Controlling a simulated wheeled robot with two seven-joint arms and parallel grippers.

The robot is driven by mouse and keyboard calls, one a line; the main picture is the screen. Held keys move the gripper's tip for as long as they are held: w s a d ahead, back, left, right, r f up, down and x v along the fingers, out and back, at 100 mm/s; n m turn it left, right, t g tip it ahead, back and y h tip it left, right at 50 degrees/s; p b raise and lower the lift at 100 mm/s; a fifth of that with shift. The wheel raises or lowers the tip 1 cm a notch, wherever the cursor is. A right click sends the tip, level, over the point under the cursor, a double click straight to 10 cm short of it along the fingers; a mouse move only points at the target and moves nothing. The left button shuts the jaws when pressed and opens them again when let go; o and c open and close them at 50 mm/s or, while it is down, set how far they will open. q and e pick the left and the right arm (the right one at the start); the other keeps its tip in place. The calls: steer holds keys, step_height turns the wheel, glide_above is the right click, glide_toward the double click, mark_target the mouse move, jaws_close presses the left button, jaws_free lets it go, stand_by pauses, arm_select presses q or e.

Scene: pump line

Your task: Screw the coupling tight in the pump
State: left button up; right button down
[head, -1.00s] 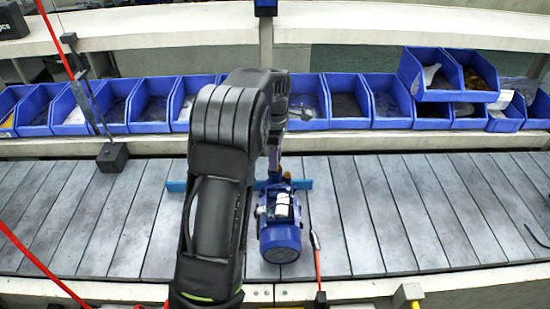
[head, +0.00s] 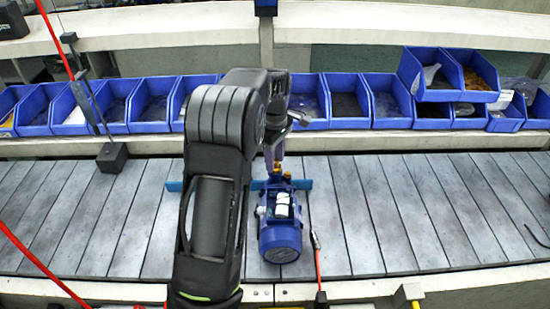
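The blue pump (head: 280,232) lies on the slatted conveyor, with its round motor end toward me and white parts on top. A small brass-coloured piece, which may be the coupling (head: 277,168), shows at the pump's far end. My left arm comes in from the lower left and reaches over to the far side of the pump. My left gripper (head: 274,156) is at the pump's far end, close to the brass-coloured piece. Its fingers are mostly hidden by the wrist, so I cannot tell whether they hold anything. My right gripper is not in view.
A light blue bar (head: 302,184) lies crosswise at the pump's far end. A row of blue bins (head: 345,122) stands behind the conveyor (head: 400,215). A red hose with a nozzle (head: 316,262) is right of the pump. A black block (head: 112,157) with a rod stands at left.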

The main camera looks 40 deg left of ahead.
arm_select(q)
steer(key=shift+n, duration=1.7)
steer(key=n, duration=0.3)
steer(key=shift+n, duration=1.9)
